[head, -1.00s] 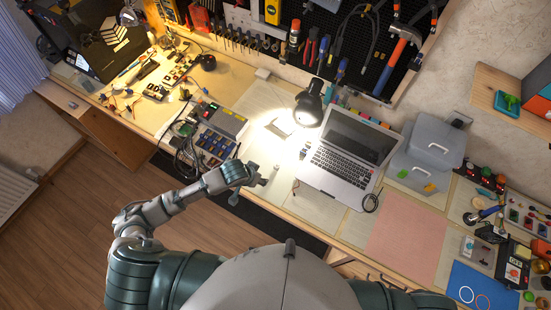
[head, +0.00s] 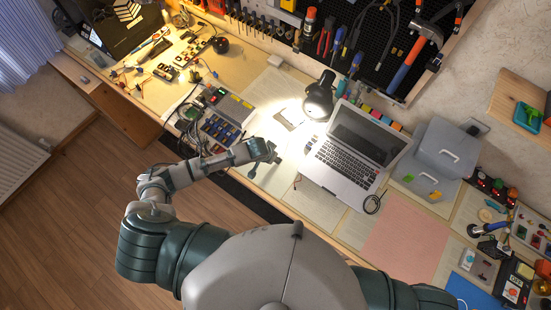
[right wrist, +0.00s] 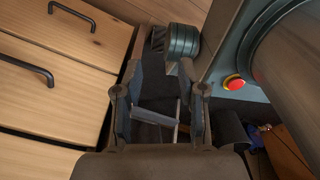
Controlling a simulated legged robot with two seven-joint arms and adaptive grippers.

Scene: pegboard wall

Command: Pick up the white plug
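I cannot clearly make out a white plug in any view. A small pale block (head: 275,60) sits at the back of the bench below the tool rack, but I cannot tell if it is a plug. My left gripper (head: 267,162) is over the bench between the power strip area and the laptop; its fingers look spread and I see nothing held. My right gripper (right wrist: 160,105) shows in the right wrist view, fingers apart and empty, low beside wooden drawer fronts.
An open laptop (head: 350,155) lies right of my left gripper, with a black lamp (head: 319,97) behind it. A device with several coloured modules (head: 219,129) is to the left. A grey toolbox (head: 444,155) and pink mat (head: 405,240) are farther right.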

